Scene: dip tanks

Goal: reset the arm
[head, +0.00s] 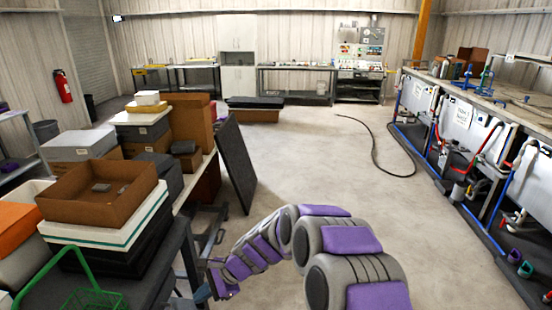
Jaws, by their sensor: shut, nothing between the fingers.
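My purple and grey arm rises from the bottom right of the head view, bends near the middle and reaches down to the left. My gripper (204,291) is at its end, low in the picture beside the dark table on the left.
The dark table (160,268) on the left carries a green wire basket (92,298) and a brown open box (70,211). A dark panel (236,165) leans beside it. White tanks (462,124) line the right. A black hose (374,150) crosses the otherwise open floor.

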